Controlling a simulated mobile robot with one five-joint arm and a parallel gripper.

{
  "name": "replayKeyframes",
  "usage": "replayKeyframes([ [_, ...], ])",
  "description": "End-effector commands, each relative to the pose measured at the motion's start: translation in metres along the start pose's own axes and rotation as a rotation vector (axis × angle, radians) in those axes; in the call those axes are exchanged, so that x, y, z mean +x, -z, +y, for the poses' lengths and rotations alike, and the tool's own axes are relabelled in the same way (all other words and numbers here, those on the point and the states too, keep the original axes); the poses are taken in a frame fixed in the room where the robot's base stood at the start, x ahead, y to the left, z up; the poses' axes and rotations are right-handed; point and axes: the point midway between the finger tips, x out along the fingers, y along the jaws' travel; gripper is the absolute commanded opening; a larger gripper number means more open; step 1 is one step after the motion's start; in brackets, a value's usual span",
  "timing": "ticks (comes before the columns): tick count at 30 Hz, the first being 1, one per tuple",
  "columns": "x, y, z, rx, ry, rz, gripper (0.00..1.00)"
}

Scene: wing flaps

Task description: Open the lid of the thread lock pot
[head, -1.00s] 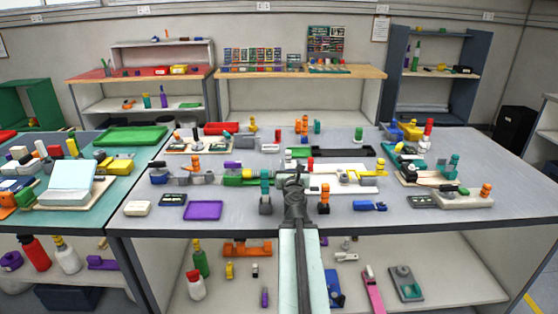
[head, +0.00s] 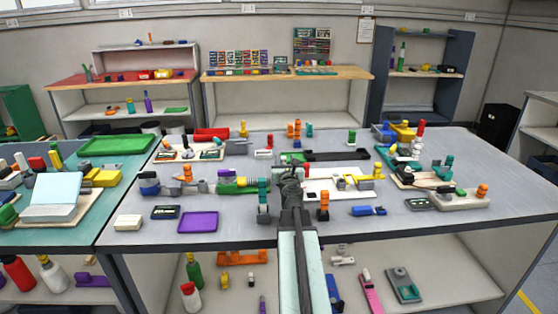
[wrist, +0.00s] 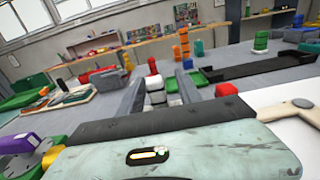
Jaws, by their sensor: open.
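My gripper (wrist: 160,92) is open and holds nothing, its two grey fingers reaching forward over the bench. One of these may be the thread lock pot; I cannot tell which. In the head view, my gripper (head: 291,176) is over the middle of the bench and hides what lies directly behind it.
The grey bench (head: 400,225) is crowded. A black tray (head: 336,155) lies behind right, and orange (head: 324,204) and teal (head: 262,199) upright pieces flank my gripper. A purple tray (head: 198,222) lies front left.

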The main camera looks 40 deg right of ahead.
Motion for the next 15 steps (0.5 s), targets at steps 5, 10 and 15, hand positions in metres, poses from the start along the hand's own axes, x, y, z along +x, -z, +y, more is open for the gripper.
replayKeyframes([
  [5,-0.0001,0.0,0.0066,0.0,-0.008,0.0,0.42],
  [10,-0.0002,0.0,0.0091,0.0,-0.011,0.0,0.0],
  [15,-0.0003,0.0,0.01,0.0,-0.012,0.0,0.0],
])
